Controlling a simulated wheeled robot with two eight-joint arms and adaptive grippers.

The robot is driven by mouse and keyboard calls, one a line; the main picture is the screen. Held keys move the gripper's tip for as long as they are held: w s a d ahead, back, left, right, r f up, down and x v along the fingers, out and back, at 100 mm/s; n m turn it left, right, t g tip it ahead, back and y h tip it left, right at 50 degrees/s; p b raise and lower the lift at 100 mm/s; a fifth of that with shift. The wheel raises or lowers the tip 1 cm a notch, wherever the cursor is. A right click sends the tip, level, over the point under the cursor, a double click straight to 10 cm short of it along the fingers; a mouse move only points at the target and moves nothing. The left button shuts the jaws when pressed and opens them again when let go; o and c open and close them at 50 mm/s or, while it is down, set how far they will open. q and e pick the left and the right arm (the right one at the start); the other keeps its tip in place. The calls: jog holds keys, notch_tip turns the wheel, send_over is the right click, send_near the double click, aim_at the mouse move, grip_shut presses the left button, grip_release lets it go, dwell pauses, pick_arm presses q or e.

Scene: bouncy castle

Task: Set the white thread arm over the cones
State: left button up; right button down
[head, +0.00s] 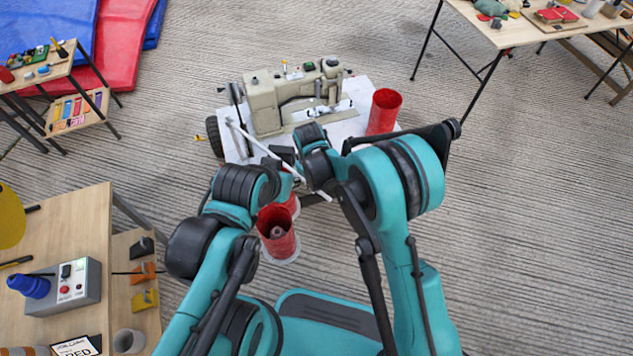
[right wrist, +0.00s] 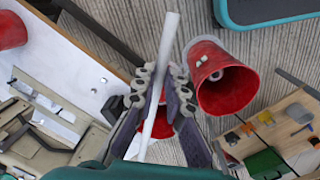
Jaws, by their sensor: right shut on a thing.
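The white thread arm (head: 255,143), a thin straight rod, slants across the front of the sewing table in the head view. My right gripper (right wrist: 158,100) is shut on the rod (right wrist: 169,45) in the right wrist view. In the head view my right wrist hides its fingers. Two red cones (head: 277,232) stand close together at the table's near side, partly behind my left arm. In the right wrist view one cone (right wrist: 228,88) is right of the rod and another is partly hidden behind the fingers. My left arm's wrist is beside the rod; its fingertips cannot be made out.
A beige sewing machine (head: 265,100) stands on the white table (head: 345,128). A red cylinder (head: 384,110) stands at its right end. A wooden bench (head: 60,235) with a control box (head: 75,288) is at left. Another table (head: 490,30) is at back right. Floor at right is clear.

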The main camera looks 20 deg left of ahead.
jog(key=shift+s+a, duration=0.15)
jog(key=shift+s, duration=0.15)
jog(key=c, duration=1.6)
grip_release()
jog(key=shift+s+a, duration=0.1)
jog(key=r, duration=1.2)
jog(key=shift+s+a, duration=0.15)
jog(key=shift+s, duration=0.15)
